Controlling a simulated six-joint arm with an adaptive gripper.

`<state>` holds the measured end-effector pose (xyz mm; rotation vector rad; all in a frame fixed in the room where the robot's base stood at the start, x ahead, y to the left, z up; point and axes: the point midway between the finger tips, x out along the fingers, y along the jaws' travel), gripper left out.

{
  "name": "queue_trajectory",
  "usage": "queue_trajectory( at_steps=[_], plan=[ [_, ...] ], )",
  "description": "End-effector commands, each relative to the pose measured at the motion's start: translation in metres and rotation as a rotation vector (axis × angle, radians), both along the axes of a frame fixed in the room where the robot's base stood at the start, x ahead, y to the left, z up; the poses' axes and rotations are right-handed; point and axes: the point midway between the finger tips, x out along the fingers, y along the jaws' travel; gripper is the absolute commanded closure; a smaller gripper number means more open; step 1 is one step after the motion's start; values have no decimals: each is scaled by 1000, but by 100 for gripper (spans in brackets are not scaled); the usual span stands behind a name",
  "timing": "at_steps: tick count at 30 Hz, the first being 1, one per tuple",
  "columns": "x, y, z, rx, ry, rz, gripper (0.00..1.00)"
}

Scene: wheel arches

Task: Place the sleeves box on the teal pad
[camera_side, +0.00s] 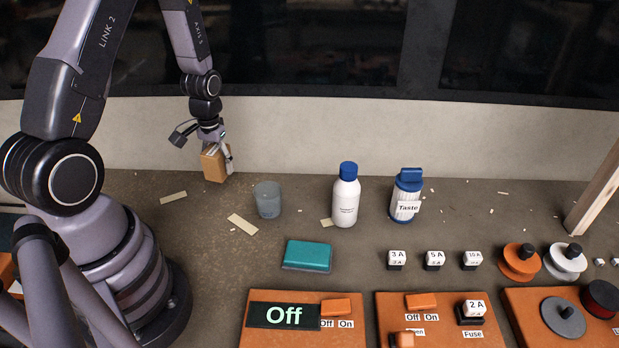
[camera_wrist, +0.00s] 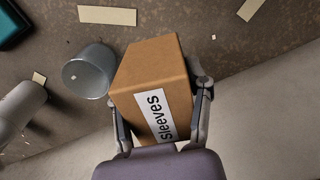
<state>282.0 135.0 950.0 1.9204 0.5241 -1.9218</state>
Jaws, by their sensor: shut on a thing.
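The sleeves box (camera_side: 214,164) is a brown cardboard box, held in my gripper (camera_side: 222,160) near the back wall at the left of the side view. In the wrist view the box (camera_wrist: 152,75) sits between both fingers of my gripper (camera_wrist: 162,108), and its white label reads "sleeves". Whether its underside touches the table is hard to tell. The teal pad (camera_side: 307,256) lies on the table in front and to the right of the box, with nothing on it. A corner of a teal thing, likely the pad (camera_wrist: 12,22), shows at the wrist view's upper left.
A grey cup (camera_side: 267,199) stands between box and pad; it also shows in the wrist view (camera_wrist: 89,71). A white bottle with blue cap (camera_side: 345,197) and a "Taste" shaker (camera_side: 406,195) stand further right. Orange panels (camera_side: 340,335) lie in front of the pad.

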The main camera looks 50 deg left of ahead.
Motion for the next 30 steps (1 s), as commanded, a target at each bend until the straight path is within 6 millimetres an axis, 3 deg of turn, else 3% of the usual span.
queue_trajectory(
  at_steps=[7,12,15,21,30],
  plan=[
    [44,-105,4,1,-2,-565,88],
    [50,-182,6,0,-2,-943,88],
    [48,-217,7,0,-2,-1112,88],
    [40,-254,6,-1,0,-1296,88],
    [39,-259,-34,0,1,-1321,88]
  ],
)
